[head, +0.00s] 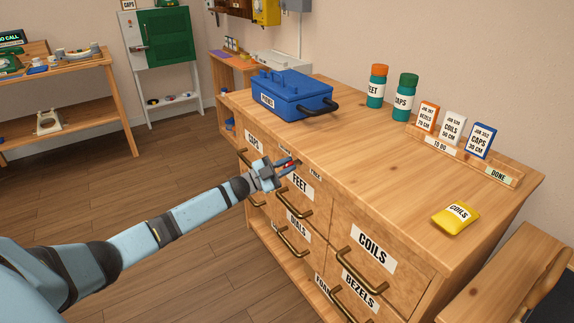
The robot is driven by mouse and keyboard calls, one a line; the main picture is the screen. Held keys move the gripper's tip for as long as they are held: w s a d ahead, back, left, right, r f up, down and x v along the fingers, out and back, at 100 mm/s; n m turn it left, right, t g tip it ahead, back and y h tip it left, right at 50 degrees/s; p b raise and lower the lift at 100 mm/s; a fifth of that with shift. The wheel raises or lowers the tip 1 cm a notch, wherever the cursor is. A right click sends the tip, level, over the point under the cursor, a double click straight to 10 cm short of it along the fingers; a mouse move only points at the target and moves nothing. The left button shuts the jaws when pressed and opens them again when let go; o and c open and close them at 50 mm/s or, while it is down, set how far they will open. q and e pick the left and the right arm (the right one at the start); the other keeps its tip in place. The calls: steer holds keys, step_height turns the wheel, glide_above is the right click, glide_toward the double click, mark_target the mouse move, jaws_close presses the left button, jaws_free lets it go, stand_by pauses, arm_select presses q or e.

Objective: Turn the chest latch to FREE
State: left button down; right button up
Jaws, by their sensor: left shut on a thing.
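The wooden drawer chest (400,140) fills the right half of the head view. My left gripper (285,167) is at the top of its front face, just above the FEET drawer (300,184). It is shut on the chest latch, a small part that the fingers mostly hide. A small plate that seems to read FREE (316,174) is just right of the fingers, with another small label behind them. Which way the latch points cannot be told. My right gripper is not in view.
A blue toolbox (292,92) stands on the chest top behind the gripper. Two jars (405,97), a rack of cards (455,150) and a yellow COILS packet (455,217) are farther right. Drawer handles (292,207) stick out below the gripper.

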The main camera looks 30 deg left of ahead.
arm_select(q)
steer(key=shift+m+g+h, duration=0.3)
steer(key=shift+m, duration=0.4)
steer(key=shift+f, duration=0.1)
steer(key=c, duration=1.4)
jaws_free()
steer(key=shift+c, duration=0.2)
